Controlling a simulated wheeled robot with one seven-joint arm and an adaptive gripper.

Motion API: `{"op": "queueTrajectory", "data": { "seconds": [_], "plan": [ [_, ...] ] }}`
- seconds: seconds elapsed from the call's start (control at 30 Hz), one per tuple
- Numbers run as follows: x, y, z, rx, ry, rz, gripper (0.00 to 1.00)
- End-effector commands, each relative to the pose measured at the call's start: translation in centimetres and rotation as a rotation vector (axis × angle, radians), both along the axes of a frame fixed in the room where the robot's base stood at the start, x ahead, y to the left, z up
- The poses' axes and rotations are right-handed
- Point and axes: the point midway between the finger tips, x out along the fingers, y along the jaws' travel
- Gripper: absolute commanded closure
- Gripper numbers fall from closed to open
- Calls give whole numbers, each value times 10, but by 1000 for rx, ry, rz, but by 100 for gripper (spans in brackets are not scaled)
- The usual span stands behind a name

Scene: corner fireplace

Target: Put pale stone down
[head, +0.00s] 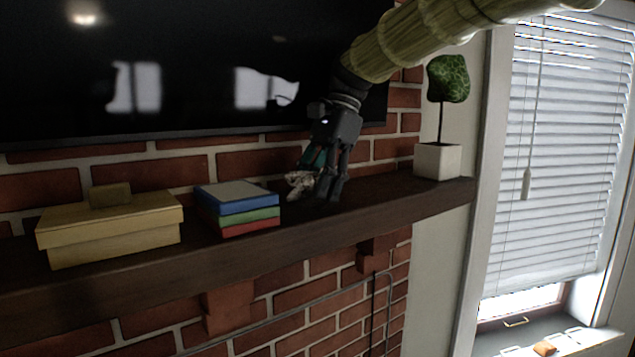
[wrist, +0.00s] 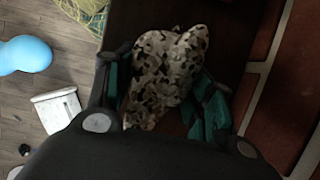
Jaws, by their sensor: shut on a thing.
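The pale stone (wrist: 165,75) is a rounded lump with a mottled pale, grey and dark surface. In the wrist view it sits between the teal-padded fingers of my gripper (wrist: 168,88), which is shut on it. In the head view the stone (head: 299,184) shows at the left side of my gripper (head: 318,187), low over the dark wooden mantel shelf (head: 390,205). I cannot tell whether the stone touches the shelf. The fingers hide part of it.
A stack of coloured books (head: 240,210) lies just left of my gripper. A yellow box (head: 110,228) with a small block (head: 110,195) on it stands further left. A potted plant (head: 438,160) stands at the right end. The shelf between gripper and plant is clear. A dark screen (head: 180,70) hangs behind.

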Motion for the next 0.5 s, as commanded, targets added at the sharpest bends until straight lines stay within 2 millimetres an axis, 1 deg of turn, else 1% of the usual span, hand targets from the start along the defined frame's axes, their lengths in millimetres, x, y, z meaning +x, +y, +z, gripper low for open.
{"op": "queueTrajectory", "data": {
  "seconds": [0.07,0.1,0.17,0.2,0.5],
  "plan": [
    [0,0,0,1,-1,0,89],
    [0,0,-1,0,0,0,43],
    [0,0,-1,0,0,0,32],
    [0,0,-1,0,0,0,25],
    [0,0,-1,0,0,0,25]
  ]
}}
